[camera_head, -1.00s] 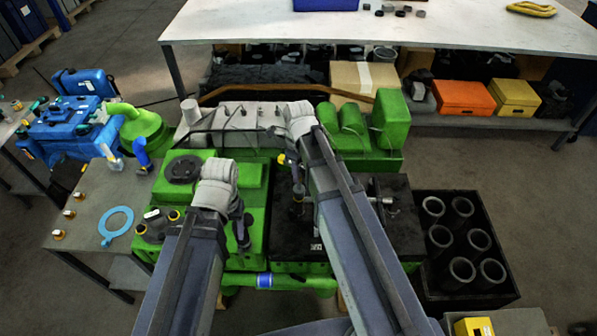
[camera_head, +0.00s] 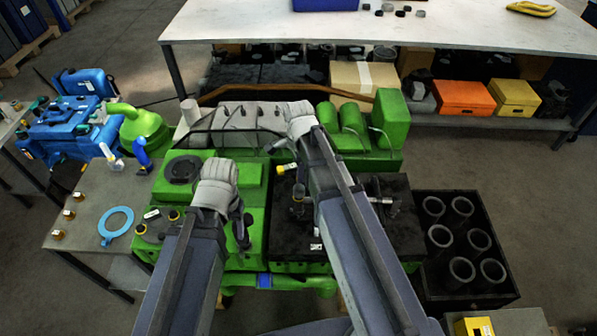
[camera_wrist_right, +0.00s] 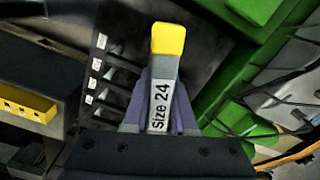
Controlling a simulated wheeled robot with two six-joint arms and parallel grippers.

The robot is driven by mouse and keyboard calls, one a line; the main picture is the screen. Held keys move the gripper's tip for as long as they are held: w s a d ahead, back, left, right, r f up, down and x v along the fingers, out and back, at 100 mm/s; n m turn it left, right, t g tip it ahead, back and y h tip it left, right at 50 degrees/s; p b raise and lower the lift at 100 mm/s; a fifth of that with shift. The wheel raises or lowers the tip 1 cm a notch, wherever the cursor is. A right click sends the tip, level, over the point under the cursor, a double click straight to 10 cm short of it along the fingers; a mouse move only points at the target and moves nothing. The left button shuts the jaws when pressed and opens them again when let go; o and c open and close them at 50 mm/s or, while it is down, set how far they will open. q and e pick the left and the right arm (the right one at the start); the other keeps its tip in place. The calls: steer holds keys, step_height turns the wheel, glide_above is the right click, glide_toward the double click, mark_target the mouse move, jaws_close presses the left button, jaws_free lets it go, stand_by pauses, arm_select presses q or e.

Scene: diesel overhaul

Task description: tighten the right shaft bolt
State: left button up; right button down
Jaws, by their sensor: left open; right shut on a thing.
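My right gripper (camera_wrist_right: 160,118) is shut on a tool with a yellow end and a label reading "Size 24" (camera_wrist_right: 161,70). My left gripper (camera_head: 243,232) is open and empty over the green engine cover (camera_head: 258,177). I cannot make out the right shaft bolt itself.
A black crate (camera_head: 427,297) with several cylinder sleeves stands right of the engine. A grey bench (camera_head: 85,228) with a blue ring (camera_head: 116,223) is at left. Behind is a white table (camera_head: 440,27) with boxes below. The wrist view shows a labelled dark rack (camera_wrist_right: 118,50).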

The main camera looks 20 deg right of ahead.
steer(key=n, duration=1)
steer(key=shift+n, duration=0.3)
steer(key=n, duration=0.4)
steer(key=shift+n, duration=0.4)
steer(key=n, duration=0.5)
steer(key=shift+f+b, duration=0.85)
steer(key=shift+r, duration=0.1)
